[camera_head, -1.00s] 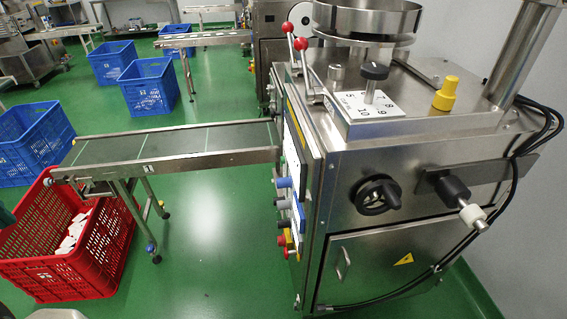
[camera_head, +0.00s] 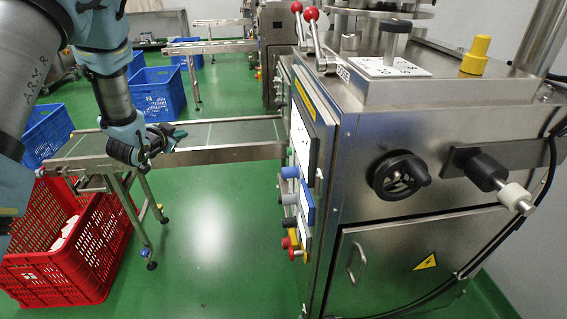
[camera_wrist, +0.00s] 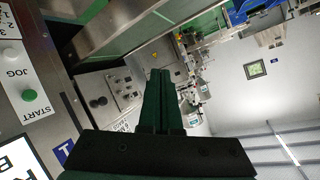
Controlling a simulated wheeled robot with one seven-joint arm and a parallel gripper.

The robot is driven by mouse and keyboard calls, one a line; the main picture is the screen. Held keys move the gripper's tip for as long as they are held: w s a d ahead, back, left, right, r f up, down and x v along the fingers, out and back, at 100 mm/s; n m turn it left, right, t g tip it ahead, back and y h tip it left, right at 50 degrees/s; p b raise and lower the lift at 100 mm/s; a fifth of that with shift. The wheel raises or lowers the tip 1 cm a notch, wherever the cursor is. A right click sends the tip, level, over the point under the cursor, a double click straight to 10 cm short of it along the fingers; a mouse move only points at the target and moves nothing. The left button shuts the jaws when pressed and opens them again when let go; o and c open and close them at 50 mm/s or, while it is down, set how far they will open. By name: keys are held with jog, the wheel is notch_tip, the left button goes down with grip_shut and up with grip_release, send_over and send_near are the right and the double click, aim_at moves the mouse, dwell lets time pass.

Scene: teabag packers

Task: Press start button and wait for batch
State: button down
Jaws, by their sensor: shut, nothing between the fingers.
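The packing machine (camera_head: 440,170) stands on the right. Its control panel, on the side facing left, is seen edge-on and carries a green button (camera_head: 290,152), a blue knob (camera_head: 290,172), a grey knob (camera_head: 288,198) and red buttons (camera_head: 287,242). In the wrist view, the green START button (camera_wrist: 29,95) sits at the left edge, beside a white JOG button (camera_wrist: 10,54). My gripper (camera_head: 183,134) is over the conveyor, left of the panel and apart from it. Its dark green fingers (camera_wrist: 160,73) are shut and empty, pointing away from the START button.
The conveyor (camera_head: 225,135) runs from the machine to a red crate (camera_head: 60,272) with white packs inside. Blue crates (camera_head: 155,92) stand behind. Red-tipped levers (camera_head: 311,14) and a black handwheel (camera_head: 400,176) stick out of the machine. Green floor before the panel is clear.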

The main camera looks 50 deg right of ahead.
aim_at(289, 151)
jog(key=s+d+f+m+g+h+b, duration=0.3)
jog(key=s+d+f+m+g+h, duration=0.2)
jog(key=s+d, duration=0.8)
notch_tip(289, 151, down, 3)
jog(key=shift+s+d+m+g+h, duration=0.15)
jog(key=shift+s+m+g+h, duration=0.25)
jog(key=shift+m, duration=0.8)
jog(key=s+d, duration=0.5)
jog(key=d, duration=0.1)
jog(key=shift+s+d, duration=0.15)
jog(key=shift+d, duration=0.2)
jog(key=shift+s+d, duration=0.1)
jog(key=shift+d, duration=0.05)
jog(key=shift+s+d+b, duration=0.15)
jog(key=shift+d+b, duration=0.05)
jog(key=shift+b, duration=0.1)
